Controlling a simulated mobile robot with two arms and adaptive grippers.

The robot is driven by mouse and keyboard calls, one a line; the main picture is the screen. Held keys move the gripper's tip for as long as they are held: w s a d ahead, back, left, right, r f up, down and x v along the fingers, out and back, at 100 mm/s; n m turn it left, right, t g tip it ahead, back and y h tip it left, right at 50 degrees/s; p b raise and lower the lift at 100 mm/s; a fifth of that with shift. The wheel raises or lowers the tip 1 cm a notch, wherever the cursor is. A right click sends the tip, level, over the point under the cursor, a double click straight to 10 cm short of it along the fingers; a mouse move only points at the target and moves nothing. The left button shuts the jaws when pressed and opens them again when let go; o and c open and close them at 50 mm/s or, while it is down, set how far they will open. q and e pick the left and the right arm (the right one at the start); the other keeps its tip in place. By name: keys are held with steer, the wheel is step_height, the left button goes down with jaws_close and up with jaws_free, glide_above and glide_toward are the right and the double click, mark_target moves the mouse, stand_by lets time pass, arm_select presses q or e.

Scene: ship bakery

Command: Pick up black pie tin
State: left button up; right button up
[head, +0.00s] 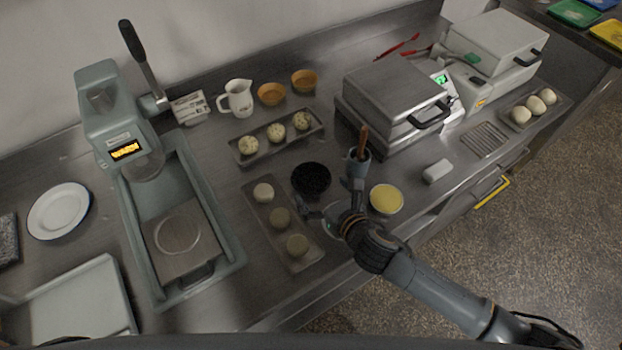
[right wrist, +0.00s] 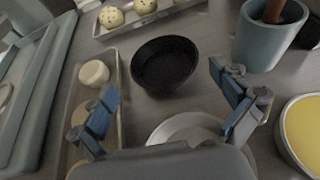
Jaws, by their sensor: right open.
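The black pie tin (head: 311,179) is a round, dark, empty-looking dish on the steel counter, right of the tray with pale dough pieces. In the right wrist view the black pie tin (right wrist: 165,65) lies ahead of the fingers, centred between them and apart from them. My right gripper (head: 333,208) is open and empty, low over the counter on the near side of the tin. Its two blue-grey fingers (right wrist: 172,95) are spread wide in the right wrist view. My left gripper is not in view.
A tray (head: 255,206) with dough pieces lies left of the tin. A grey-blue cup (head: 358,168) with a brush and a yellow-filled bowl (head: 386,199) stand to its right. A pale round dish (right wrist: 185,130) lies under my gripper. Another tray (head: 276,140) with speckled balls lies behind.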

mark_target(306, 173)
steer(key=shift+f+p+x, duration=0.25)
steer(key=shift+p+x, duration=0.15)
steer(key=shift+x, duration=2.2)
steer(key=shift+s+d, duration=0.1)
steer(key=shift+d, duration=0.05)
steer(key=shift+c, duration=0.4)
steer(key=c, duration=0.7)
